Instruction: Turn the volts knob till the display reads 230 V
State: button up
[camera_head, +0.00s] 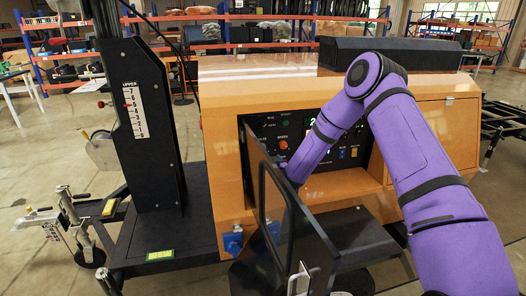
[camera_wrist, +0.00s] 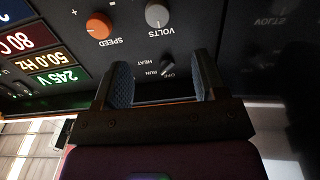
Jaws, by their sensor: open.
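In the wrist view the panel appears upside down. The grey volts knob (camera_wrist: 157,14) is at the top, beyond my fingertips and apart from them. The green display (camera_wrist: 58,77) reads 245 V. My gripper (camera_wrist: 163,62) is open and empty, its two dark pads on either side of the small off/run/heat switch (camera_wrist: 168,67) in the picture; I cannot tell whether they touch the panel. In the head view the control panel (camera_head: 268,128) sits in the orange cabinet. My arm reaches into it and hides the volts knob; my gripper is hidden there too.
An orange speed knob (camera_wrist: 98,25) is beside the volts knob. Other displays show 50.0 Hz (camera_wrist: 50,58) and 80 C (camera_wrist: 28,38). An open dark door with a window (camera_head: 283,215) stands in front of the panel, close to my forearm. A black mast (camera_head: 145,120) stands left.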

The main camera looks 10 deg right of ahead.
jog(key=w, duration=1)
jog(key=shift+w+f, duration=0.3)
jog(key=shift+w, duration=0.1)
jog(key=shift+d, duration=0.1)
jog(key=c, duration=0.9)
